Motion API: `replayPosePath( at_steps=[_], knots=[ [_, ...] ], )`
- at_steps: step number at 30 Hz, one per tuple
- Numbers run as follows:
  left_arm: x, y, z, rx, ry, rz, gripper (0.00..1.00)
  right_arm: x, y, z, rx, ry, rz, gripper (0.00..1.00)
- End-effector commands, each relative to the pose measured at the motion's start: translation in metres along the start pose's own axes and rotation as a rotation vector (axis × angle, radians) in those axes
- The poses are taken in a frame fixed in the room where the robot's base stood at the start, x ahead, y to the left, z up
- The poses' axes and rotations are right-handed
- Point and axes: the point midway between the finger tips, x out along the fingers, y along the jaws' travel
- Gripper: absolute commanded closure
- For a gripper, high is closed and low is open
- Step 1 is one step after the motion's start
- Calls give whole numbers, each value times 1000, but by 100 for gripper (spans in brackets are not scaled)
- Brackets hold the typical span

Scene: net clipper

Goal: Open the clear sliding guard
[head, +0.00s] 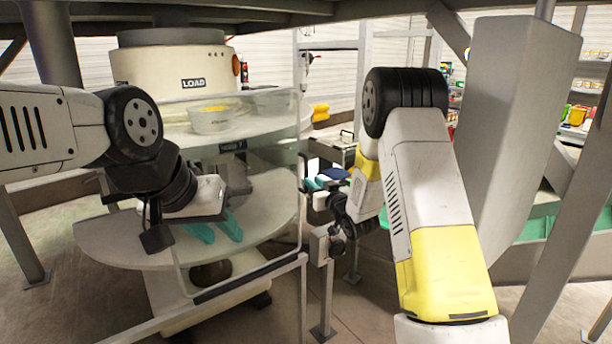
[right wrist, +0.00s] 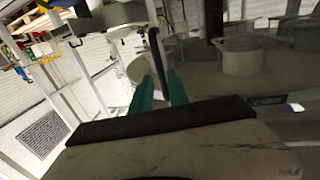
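The clear sliding guard (head: 270,140) is a curved see-through panel standing in front of a cream machine marked LOAD (head: 195,83). It covers the middle and right of the machine's front. A black upright handle (head: 303,165) is at its right edge. My right gripper (head: 316,183) is at this edge. In the right wrist view the black handle (right wrist: 157,50) stands between my right gripper's close-set teal fingers (right wrist: 161,80), which appear shut on it. My left gripper (head: 216,230) points down over the pale round tray (head: 130,243), its teal fingers apart with nothing visible between them.
A pale bowl with yellow contents (head: 210,121) shows through the guard. A grey rail (head: 215,296) runs below it. A thick grey post (head: 515,120) stands to the right of my right arm. Shelves with colourful containers (head: 577,113) are at the far right.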

Motion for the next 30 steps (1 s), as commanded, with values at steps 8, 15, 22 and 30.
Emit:
replayPosePath(
  at_steps=[8, 15, 22, 30],
  knots=[
    [0, 0, 0, 0, 0, 0, 64, 45, -1, 0, -1, 0, -1, 79],
    [0, 0, 0, 0, 0, 0, 64, 64, 0, 0, 0, -1, 1, 79],
    [0, 0, 0, 0, 0, 0, 64, 64, 0, 0, 0, -2, 2, 79],
    [0, 0, 0, 0, 0, 0, 64, 64, 0, 0, 1, -2, 2, 100]
  ],
)
